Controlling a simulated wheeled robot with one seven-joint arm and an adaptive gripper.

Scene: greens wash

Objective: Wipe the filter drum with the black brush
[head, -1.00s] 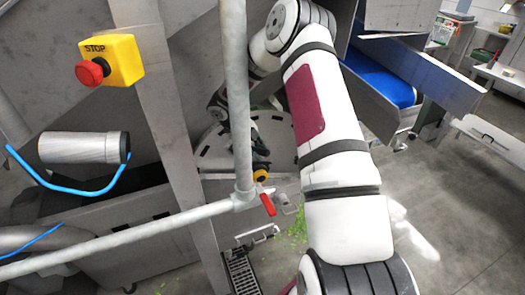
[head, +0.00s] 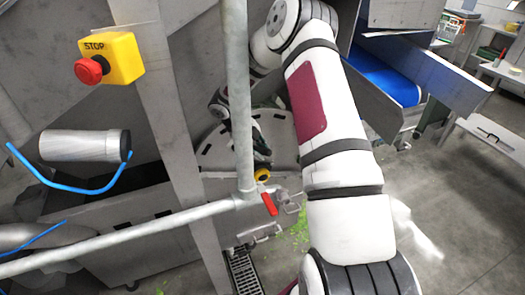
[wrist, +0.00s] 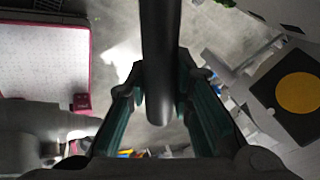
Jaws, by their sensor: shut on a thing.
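The long dark handle of the black brush (wrist: 160,55) stands between the green-padded fingers of my gripper (wrist: 164,88) in the wrist view, and the fingers are shut on it. The brush head is not visible there. In the head view my gripper (head: 259,148) is partly hidden behind the rail and is small and dark. It is in front of a grey, rounded metal face with slots (head: 214,151), which may be part of the filter drum. I cannot tell whether the brush touches it.
A galvanised rail (head: 236,95) crosses in front of my gripper. A yellow stop box (head: 112,58) is at left. A blue conveyor (head: 385,82) is at upper right. A floor drain (head: 243,272) and green scraps (head: 299,230) lie below. The floor at right is open.

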